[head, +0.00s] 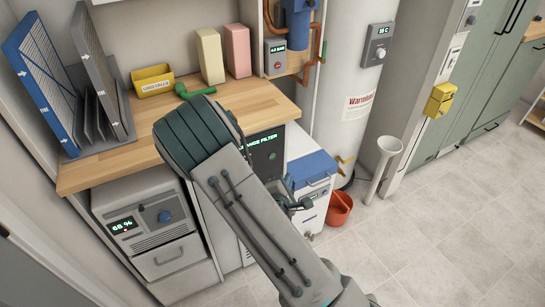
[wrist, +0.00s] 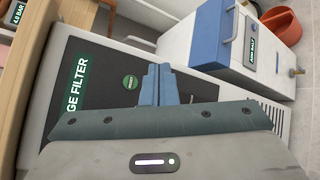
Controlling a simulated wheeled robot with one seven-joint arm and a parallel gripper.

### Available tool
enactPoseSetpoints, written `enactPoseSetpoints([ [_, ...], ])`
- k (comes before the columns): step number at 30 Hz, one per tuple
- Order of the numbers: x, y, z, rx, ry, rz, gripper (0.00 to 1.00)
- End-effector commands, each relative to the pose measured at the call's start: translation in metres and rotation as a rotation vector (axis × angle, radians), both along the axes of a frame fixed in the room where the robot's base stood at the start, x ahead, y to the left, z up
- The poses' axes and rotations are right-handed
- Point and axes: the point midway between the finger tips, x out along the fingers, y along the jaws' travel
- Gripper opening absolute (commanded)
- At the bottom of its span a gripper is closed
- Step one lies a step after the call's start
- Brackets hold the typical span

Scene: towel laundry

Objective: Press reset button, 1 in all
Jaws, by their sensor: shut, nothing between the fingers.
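In the wrist view a dark panel (wrist: 95,75) carries a lit green sign ending "GE FILTER" and a small round green button (wrist: 130,82) with pale marking. My gripper (wrist: 158,72) has its blue fingers together and empty, in front of this panel. The fingertips appear just right of the button in the picture; I cannot tell whether they touch the panel. In the head view the same dark panel (head: 266,158) sits under the wooden counter, with its sign reading "ANGE FILTER".
A blue-lidded white box (head: 312,178) stands right of the panel, with a red bucket (head: 339,208) beside it. The wooden counter (head: 95,170) overhangs a unit showing 68 % (head: 150,228). A white tank (head: 352,75) stands behind. Open tiled floor (head: 460,220) lies right.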

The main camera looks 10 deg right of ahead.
Motion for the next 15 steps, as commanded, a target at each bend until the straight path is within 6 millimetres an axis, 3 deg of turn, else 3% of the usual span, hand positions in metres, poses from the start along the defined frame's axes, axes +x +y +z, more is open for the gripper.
enactPoseSetpoints([
  [15,0.063,0.02,0.001,0.0,-0.001,0.001,0.0],
])
